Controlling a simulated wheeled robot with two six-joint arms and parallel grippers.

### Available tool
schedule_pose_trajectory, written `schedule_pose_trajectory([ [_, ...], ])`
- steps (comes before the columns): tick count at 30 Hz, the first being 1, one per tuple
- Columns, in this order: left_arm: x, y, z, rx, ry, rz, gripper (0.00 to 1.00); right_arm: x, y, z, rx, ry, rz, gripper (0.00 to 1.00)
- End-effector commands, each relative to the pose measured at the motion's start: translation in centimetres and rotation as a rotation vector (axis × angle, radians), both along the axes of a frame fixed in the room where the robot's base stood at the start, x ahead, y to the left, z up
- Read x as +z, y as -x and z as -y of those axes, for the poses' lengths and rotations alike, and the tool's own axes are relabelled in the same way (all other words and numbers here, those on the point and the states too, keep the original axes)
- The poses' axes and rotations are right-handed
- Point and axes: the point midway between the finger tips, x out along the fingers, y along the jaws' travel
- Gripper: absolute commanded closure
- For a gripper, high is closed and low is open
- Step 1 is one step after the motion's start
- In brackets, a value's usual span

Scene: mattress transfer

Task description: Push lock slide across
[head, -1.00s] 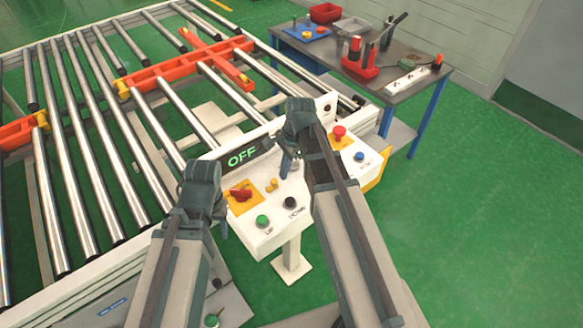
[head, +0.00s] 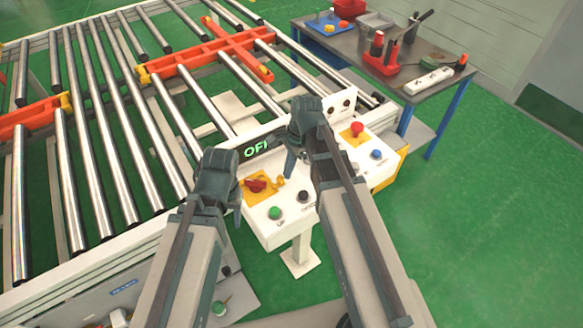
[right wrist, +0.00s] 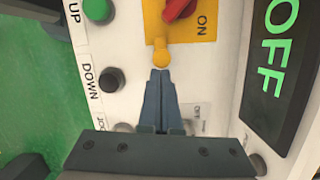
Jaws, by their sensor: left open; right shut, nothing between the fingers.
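The control panel (head: 287,237) has a yellow plate (head: 252,193) with a red rotary switch (head: 256,185). The lock slide, a small yellow piece (head: 278,182), sits at the plate's edge; it also shows in the right wrist view (right wrist: 161,55). My right gripper (head: 289,168) points down at the panel beside the slide. In the right wrist view its fingertips (right wrist: 160,73) are together, empty, right at the slide's rounded end; I cannot tell whether they touch. My left gripper (head: 236,212) is at the panel's left edge, open, its fingers mostly hidden behind its wrist.
A green UP button (head: 275,213), a black DOWN button (head: 303,196), a red mushroom button (head: 357,128) and a blue button (head: 376,154) stand on the panel. A lit OFF display (head: 255,149) is behind. The roller conveyor (head: 110,150) lies left; a tool table (head: 400,85) stands back right.

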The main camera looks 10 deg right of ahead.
Motion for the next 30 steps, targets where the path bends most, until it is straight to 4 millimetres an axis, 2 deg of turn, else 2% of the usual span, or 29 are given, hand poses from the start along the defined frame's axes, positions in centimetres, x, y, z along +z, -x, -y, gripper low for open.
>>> schedule_pose_trajectory([
  [8,0.1,0.0,0.0,0.0,0.0,0.0,0.5,0.2,-0.1,0.4,0.0,-0.002,-0.001,1.0],
  [16,0.9,0.0,0.0,0.0,0.0,0.0,0.5,0.9,-0.9,2.8,0.003,-0.001,0.0,1.0],
  [30,8.5,0.0,0.0,0.002,0.001,0.0,0.5,8.5,-1.2,4.4,0.005,-0.001,-0.001,1.0],
])
